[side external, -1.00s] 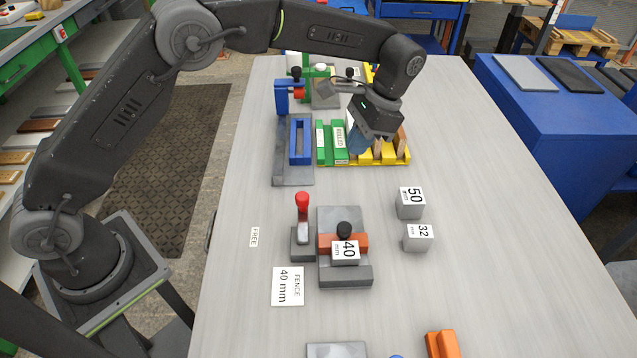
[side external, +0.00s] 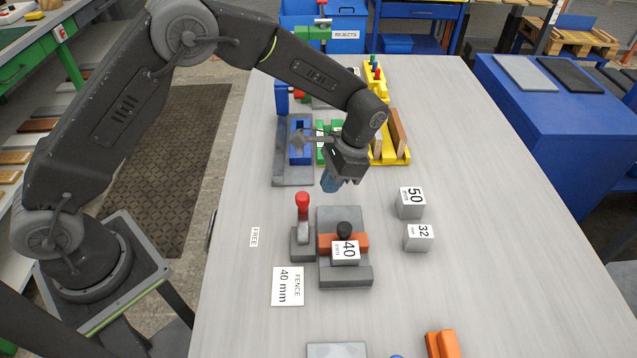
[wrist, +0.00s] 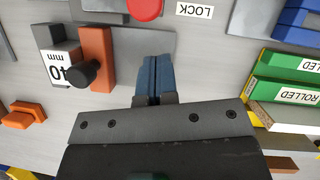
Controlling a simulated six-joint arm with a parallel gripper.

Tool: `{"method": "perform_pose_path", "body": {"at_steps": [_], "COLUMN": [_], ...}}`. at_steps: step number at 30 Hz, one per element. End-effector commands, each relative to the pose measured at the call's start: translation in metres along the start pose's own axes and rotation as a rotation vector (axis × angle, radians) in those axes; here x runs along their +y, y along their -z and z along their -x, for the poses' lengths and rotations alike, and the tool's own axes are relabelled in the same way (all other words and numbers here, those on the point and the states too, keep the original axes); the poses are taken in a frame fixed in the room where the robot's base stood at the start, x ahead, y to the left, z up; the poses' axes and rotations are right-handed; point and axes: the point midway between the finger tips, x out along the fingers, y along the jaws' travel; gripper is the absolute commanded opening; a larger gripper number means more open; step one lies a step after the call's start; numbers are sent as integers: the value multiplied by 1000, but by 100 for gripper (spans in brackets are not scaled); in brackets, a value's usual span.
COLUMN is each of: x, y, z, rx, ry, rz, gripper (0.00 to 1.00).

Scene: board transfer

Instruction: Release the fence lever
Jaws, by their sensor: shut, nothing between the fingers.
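The fence lever (side external: 303,218) has a red knob and a grey shaft. It stands upright on a small grey block left of the fence. Its red knob also shows at the top of the wrist view (wrist: 145,8). The orange fence (side external: 358,242) with a black knob sits on a grey base (side external: 340,217), with a block marked 40 mm (side external: 345,254) against it. My gripper (side external: 331,182) is shut and empty, in the air above the far end of the base. Its blue fingers (wrist: 154,75) are together in the wrist view.
Grey blocks marked 50 (side external: 410,203) and 32 (side external: 417,238) stand right of the fence. A FREE label (side external: 254,237) and a FENCE 40 mm card (side external: 287,286) lie to the left. A LOCK label (wrist: 194,9) shows in the wrist view. Green and yellow racks (side external: 390,156) stand behind.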

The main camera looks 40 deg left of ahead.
Motion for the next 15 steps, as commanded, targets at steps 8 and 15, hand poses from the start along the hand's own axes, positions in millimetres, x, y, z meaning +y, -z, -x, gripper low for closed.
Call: {"method": "perform_pose_path", "body": {"at_steps": [8,15], "x": [0,0], "y": [-23,-25], "z": [-8,-10], "rx": [0,1], "ry": [1,1], "rz": [-1,-1], "gripper": [0,0]}}
